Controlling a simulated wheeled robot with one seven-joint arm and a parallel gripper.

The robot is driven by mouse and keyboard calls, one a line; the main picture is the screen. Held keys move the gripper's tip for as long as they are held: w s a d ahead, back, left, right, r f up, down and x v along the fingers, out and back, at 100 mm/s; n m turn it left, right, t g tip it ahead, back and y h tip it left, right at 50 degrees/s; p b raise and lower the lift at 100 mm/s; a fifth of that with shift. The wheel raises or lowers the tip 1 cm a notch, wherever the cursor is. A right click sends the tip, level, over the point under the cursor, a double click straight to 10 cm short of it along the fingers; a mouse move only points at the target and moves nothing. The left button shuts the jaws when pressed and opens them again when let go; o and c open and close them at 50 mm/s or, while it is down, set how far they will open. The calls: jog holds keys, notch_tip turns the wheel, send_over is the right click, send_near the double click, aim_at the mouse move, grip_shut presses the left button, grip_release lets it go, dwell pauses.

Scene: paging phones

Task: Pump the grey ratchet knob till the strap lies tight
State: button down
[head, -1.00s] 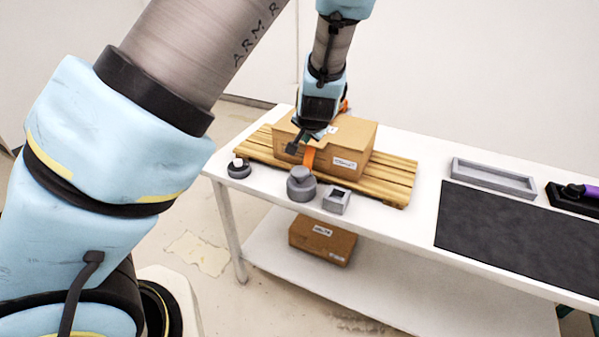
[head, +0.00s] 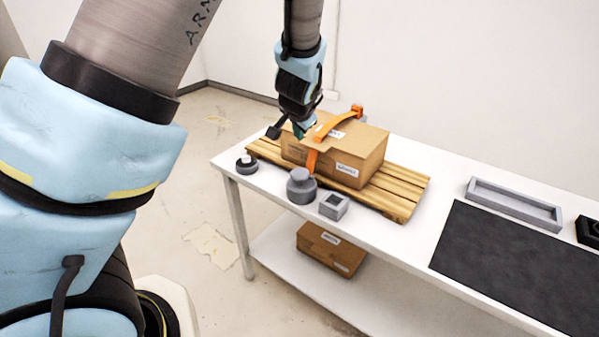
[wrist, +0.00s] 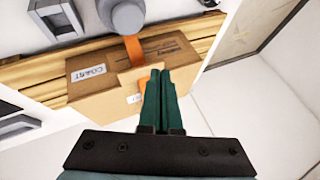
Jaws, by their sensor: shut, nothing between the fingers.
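The grey ratchet knob (head: 302,187) stands at the table's front edge, before the box; it also shows at the top of the wrist view (wrist: 124,14). The orange strap (head: 331,127) runs from the knob side up over the cardboard box (head: 351,153). Its far end stands up above the box's back edge, so it does not look flat there. In the wrist view the strap (wrist: 134,50) is partly hidden by my fingers. My gripper (head: 299,131) is shut and empty, above the box's left part, behind and above the knob. Its green fingers (wrist: 160,72) lie together.
The box sits on a wooden pallet (head: 408,188). A small dark round knob (head: 246,164) is left of the ratchet, and a grey square block (head: 334,205) right of it. A grey tray (head: 514,204) and black mat (head: 520,262) lie farther right. Another box (head: 331,248) is on the lower shelf.

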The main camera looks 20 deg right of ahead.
jog(key=b, duration=0.7)
send_near(299, 170)
jog(key=shift+w+d+f, duration=0.35)
jog(key=shift+w+f, duration=0.25)
jog(key=shift+w, duration=0.1)
jog(key=shift+w+d+f, duration=0.3)
jog(key=shift+w+f, duration=0.3)
jog(key=shift+w, duration=0.15)
jog(key=shift+w+d+f, duration=0.35)
jog(key=shift+w+f, duration=0.25)
jog(key=shift+w, duration=0.1)
jog(key=shift+f, duration=0.4)
jog(key=shift+f+b, duration=0.8)
jog(key=shift+f, duration=0.3)
dwell(0.7)
jog(key=shift+r, duration=0.1)
jog(key=shift+r+p, duration=1.15)
jog(key=shift+r, duration=0.3)
jog(key=shift+r+p, duration=1.95)
jog(key=shift+r, duration=0.55)
